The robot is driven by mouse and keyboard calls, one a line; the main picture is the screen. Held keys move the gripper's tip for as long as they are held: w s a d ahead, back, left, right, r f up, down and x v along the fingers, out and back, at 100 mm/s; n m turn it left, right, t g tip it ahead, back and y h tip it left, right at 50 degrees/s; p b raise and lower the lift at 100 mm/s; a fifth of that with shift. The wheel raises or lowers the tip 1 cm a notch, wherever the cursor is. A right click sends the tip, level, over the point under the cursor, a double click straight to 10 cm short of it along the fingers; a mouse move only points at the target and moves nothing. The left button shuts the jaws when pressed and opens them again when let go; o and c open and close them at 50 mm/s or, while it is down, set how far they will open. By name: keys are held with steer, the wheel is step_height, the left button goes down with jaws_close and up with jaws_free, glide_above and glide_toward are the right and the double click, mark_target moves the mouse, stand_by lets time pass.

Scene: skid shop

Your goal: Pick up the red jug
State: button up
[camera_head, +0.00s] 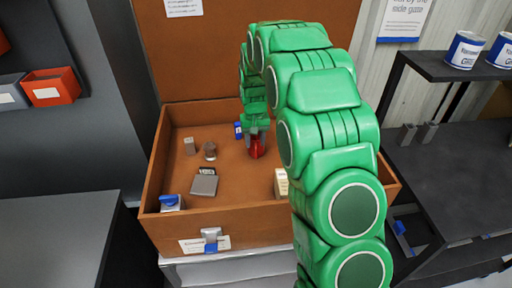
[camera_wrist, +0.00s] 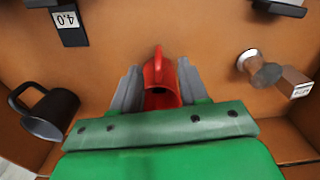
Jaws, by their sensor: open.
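The red jug (camera_head: 257,150) stands inside the brown open case, toward its back right in the head view. In the wrist view the red jug (camera_wrist: 161,82) sits between the two grey fingers, its handle or spout pointing up the picture. My gripper (camera_wrist: 160,84) is open, with one finger on each side of the jug. Small gaps seem to show beside it, but contact is hard to tell. In the head view my gripper (camera_head: 257,128) reaches down from above onto the jug. The jug's lower part in the wrist view is hidden by my gripper's body.
The case (camera_head: 247,233) has raised walls and an upright lid. Inside are a grey box (camera_head: 204,183), a small brown item (camera_head: 210,151), a blue item (camera_head: 238,129) and a cream box (camera_head: 281,184). A dark mug (camera_wrist: 45,110) lies left of the jug in the wrist view.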

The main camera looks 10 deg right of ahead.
mark_target(256, 149)
steer(key=shift+d+f, duration=0.15)
steer(key=shift+f, duration=2.95)
jaws_close()
